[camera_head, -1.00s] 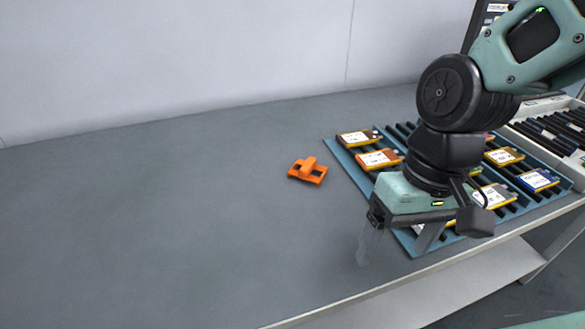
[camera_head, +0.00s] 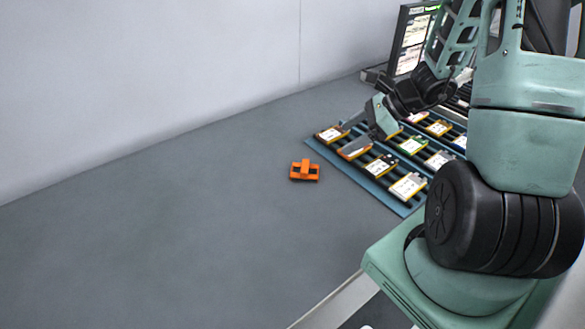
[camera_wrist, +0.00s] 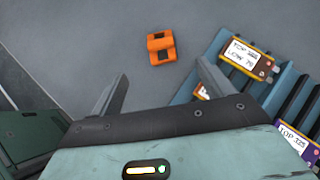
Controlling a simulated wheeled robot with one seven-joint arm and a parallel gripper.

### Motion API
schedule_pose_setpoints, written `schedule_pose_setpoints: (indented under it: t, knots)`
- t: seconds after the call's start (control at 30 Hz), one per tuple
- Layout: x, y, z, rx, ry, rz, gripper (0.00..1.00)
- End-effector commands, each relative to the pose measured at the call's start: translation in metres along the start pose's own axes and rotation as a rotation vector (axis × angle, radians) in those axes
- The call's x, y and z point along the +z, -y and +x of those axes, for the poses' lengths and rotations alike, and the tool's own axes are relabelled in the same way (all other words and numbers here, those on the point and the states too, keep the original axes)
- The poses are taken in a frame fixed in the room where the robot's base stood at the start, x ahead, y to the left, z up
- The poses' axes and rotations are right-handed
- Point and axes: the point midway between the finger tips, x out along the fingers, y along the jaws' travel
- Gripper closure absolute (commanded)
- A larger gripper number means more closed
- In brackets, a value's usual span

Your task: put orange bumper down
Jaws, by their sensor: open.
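The orange bumper (camera_head: 304,171) lies on the grey table (camera_head: 215,215), to the left of the blue rack of pouch cells. It also shows in the wrist view (camera_wrist: 161,47), beyond the fingers and apart from them. My gripper (camera_head: 352,138) is above the left part of the rack in the head view. In the wrist view its two fingers (camera_wrist: 160,85) are spread wide apart with nothing between them.
The blue rack (camera_head: 390,202) holds several labelled pouch cells in rows, such as a yellow-edged one (camera_head: 408,186) near its front. A monitor (camera_head: 411,40) stands at the back right. The table left of the bumper is clear up to the wall.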

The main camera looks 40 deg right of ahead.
Motion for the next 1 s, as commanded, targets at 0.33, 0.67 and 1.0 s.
schedule_pose_setpoints:
  t: [0.33, 0.67, 1.0]
  knots:
    - [-0.001, -0.003, 0.075, 0.010, 0.000, -0.004, 0.20]
    - [0.000, -0.002, 0.111, 0.006, -0.001, -0.006, 0.20]
    - [-0.004, -0.002, 0.152, 0.009, -0.001, -0.007, 0.20]
